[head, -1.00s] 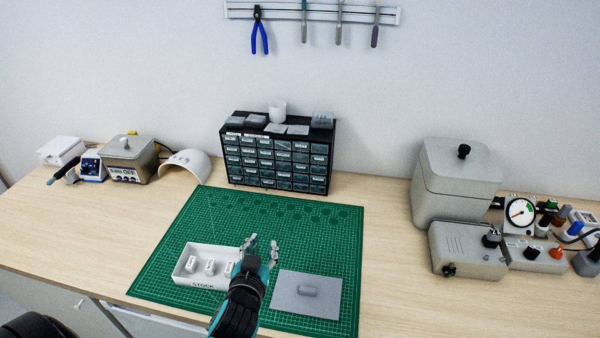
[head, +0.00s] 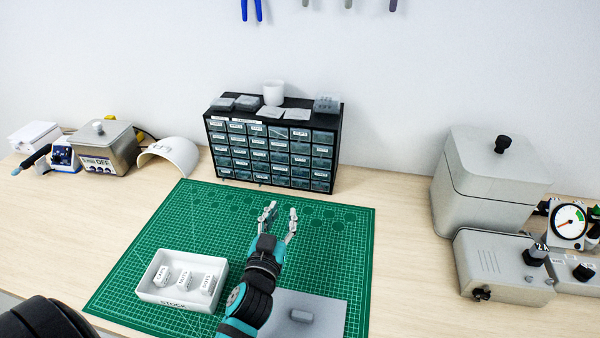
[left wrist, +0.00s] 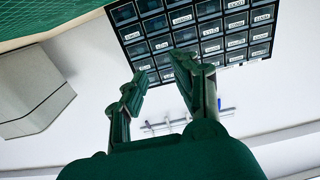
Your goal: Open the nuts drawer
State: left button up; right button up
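A black drawer cabinet (head: 272,150) with several small labelled drawers stands at the back of the bench. All its drawers look shut. The labels are too small to read, so I cannot tell which is the nuts drawer. My left gripper (head: 279,214) is open and empty above the green mat, in front of the cabinet and apart from it. In the left wrist view, the cabinet (left wrist: 190,32) shows beyond the open fingers (left wrist: 160,85) of the gripper. My right gripper is not in view.
A white stock tray (head: 150,290) with several labelled pieces sits on the green mat (head: 335,245). A grey pad (head: 325,325) with a grey block lies near the front. Grey machines (head: 490,190) stand at right. The mat before the cabinet is clear.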

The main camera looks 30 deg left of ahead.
pick_arm(q)
jog(key=p+x, duration=0.2)
jog(key=x, duration=1.5)
jog(key=shift+p, duration=0.4)
jog(key=shift+a+r, duration=0.1)
grip_shut()
